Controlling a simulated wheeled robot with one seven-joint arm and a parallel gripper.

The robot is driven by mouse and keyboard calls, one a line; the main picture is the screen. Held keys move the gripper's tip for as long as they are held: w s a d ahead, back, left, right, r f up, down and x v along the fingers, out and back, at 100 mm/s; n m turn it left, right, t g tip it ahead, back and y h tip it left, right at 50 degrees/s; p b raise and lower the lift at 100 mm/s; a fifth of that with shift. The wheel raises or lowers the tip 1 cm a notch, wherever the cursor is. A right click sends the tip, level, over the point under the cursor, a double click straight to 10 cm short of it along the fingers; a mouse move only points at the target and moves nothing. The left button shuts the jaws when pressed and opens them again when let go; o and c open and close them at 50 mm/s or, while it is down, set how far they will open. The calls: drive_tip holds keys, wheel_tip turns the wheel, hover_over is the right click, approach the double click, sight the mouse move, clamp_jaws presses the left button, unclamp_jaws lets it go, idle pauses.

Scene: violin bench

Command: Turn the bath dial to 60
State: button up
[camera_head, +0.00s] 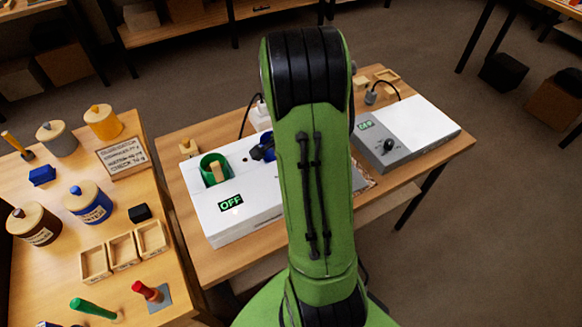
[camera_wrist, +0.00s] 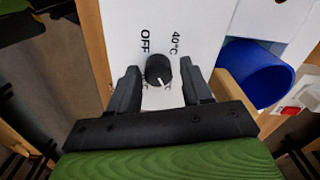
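The bath is a white box (camera_head: 235,225) on the middle table, with a green display (camera_head: 230,202) reading OFF. Its dial is hidden behind my arm in the head view. The wrist view shows a round black dial (camera_wrist: 159,69) on the white panel. Its white pointer mark is toward the bottom of the picture. OFF and 40°C labels are above the dial; other labels below it are mostly covered. My gripper (camera_wrist: 159,70) is open, with one finger on each side of the dial and a visible gap on both sides.
A blue cylinder (camera_wrist: 256,74) lies close to the right finger. A green round pot (camera_head: 214,169) sits in the box top. A grey and white device (camera_head: 405,133) with its own dial (camera_head: 388,146) stands to the right. The left table (camera_head: 62,281) holds jars and small trays.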

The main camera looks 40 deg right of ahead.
drive_tip(key=shift+o, duration=0.4)
drive_tip(key=shift+f, duration=0.1)
wheel_tip(320, 180, up, 16)
drive_tip(key=p, duration=0.4)
drive_tip(key=shift+f, duration=0.1)
drive_tip(key=s+a+r+n+t, duration=0.2)
drive_tip(key=a+r+n, duration=0.45)
drive_tip(key=a, duration=0.45)
drive_tip(key=s+a+n+t, duration=0.3)
drive_tip(key=s+a+n, duration=0.6)
drive_tip(key=n, duration=0.2)
drive_tip(key=shift+s+a+r+n+t, duration=0.15)
drive_tip(key=shift+s+a+n+t, duration=0.05)
drive_tip(key=shift+n+t, duration=0.15)
